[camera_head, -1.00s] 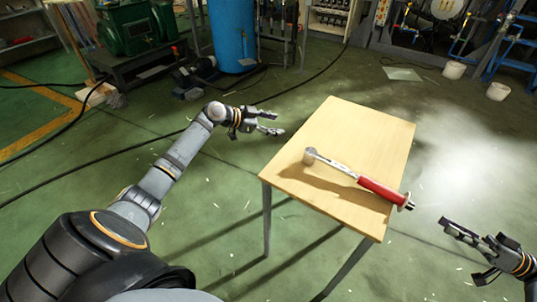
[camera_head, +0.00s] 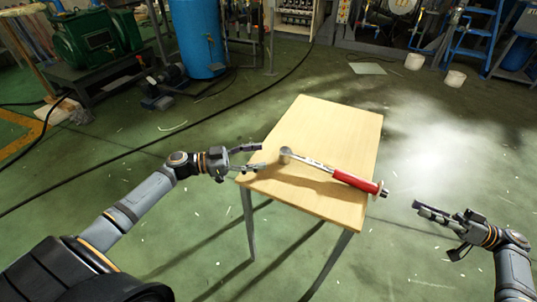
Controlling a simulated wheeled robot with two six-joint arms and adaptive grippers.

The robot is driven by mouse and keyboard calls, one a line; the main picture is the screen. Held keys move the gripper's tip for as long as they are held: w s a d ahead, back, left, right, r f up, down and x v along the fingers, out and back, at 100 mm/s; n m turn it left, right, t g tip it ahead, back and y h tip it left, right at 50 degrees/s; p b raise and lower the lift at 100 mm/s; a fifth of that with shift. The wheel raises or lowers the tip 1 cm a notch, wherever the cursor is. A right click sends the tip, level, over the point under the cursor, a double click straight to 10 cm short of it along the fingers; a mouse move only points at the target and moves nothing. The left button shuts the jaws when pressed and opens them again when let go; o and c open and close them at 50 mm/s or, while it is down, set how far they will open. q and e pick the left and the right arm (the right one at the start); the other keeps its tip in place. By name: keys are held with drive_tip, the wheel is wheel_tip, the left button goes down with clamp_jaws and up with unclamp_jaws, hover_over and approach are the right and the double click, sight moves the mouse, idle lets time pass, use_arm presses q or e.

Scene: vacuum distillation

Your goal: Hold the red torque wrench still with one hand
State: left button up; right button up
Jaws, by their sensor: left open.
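The torque wrench (camera_head: 351,180) has a red grip and a silver shaft. It lies on the wooden table (camera_head: 325,125), with its head (camera_head: 286,153) at the left and its grip end by the table's right edge. My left gripper (camera_head: 250,157) is open at the table's left edge, with its fingers pointing toward the wrench head and a small gap between them. My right gripper (camera_head: 430,218) is off the table's right side, apart from the red grip; its fingers look close together and I cannot tell how far they are parted.
The table top is otherwise clear. A black cable (camera_head: 120,158) runs across the green floor. A blue tank (camera_head: 197,40) and a green machine (camera_head: 92,38) stand at the back left. White buckets (camera_head: 455,79) and a blue ladder (camera_head: 476,40) are at the back right.

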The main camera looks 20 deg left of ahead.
sight(285, 153)
use_arm(q)
drive_tip(key=x, duration=0.7)
drive_tip(key=shift+c, duration=0.6)
clamp_jaws()
drive_tip(key=c, duration=0.5)
unclamp_jaws()
drive_tip(key=shift+c, duration=0.2)
clamp_jaws()
use_arm(e)
drive_tip(key=shift+o, duration=0.8)
